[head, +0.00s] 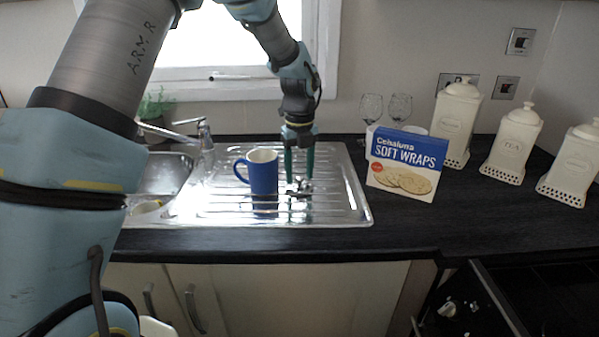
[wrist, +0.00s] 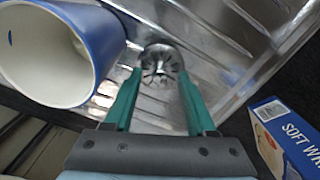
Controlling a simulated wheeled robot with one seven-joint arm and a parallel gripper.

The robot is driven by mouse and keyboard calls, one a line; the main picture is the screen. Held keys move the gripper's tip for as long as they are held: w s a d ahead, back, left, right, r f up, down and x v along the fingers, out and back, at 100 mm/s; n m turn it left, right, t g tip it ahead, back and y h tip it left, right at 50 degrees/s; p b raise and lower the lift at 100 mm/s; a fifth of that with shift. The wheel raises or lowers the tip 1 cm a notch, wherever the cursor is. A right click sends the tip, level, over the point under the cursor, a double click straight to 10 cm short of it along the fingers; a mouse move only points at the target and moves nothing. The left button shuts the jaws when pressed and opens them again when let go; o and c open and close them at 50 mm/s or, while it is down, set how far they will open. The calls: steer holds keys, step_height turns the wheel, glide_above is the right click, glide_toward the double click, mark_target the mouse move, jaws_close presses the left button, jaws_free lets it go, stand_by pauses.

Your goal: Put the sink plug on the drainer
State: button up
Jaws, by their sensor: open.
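The sink plug (wrist: 160,63), a round metal disc with slots, appears to rest on the ribbed metal drainer (head: 340,205). In the head view the plug (head: 300,188) is small, partly hidden, right of the blue mug. My gripper (head: 298,179) points down over the drainer with its green fingers apart. In the wrist view my gripper (wrist: 160,75) has one fingertip on each side of the plug, with gaps visible, so it is not clamped.
A blue mug (head: 263,175) stands upright on the drainer close to my fingers, also large in the wrist view (wrist: 60,50). A soft wraps box (head: 405,165) stands right of the drainer. The sink and tap (head: 205,135) are left. Glasses and white canisters (head: 512,145) stand further right.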

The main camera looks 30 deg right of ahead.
mark_target(300, 177)
step_height(300, 177, up, 12)
steer(key=b, duration=0.2)
steer(key=s+a+f+n, duration=0.1)
steer(key=a+f+n, duration=0.1)
steer(key=a+n, duration=0.7)
steer(key=a+f+n, duration=0.3)
steer(key=a+n, duration=0.6)
steer(key=a, duration=0.2)
steer(key=s+a+f+n+t, duration=0.1)
steer(key=a+f+n, duration=0.1)
steer(key=a+n, duration=0.7)
steer(key=shift+s+a+f, duration=0.1)
steer(key=shift+s+a, duration=0.1)
steer(key=shift+a, duration=0.25)
steer(key=shift+s+a+f, duration=0.1)
steer(key=shift+s+a, duration=0.05)
steer(key=shift+a, duration=0.25)
steer(key=s+a+f+n, duration=0.2)
steer(key=s+a+n, duration=0.3)
steer(key=n, duration=0.3)
steer(key=shift+a+n+t, duration=0.3)
steer(key=shift+a, duration=0.4)
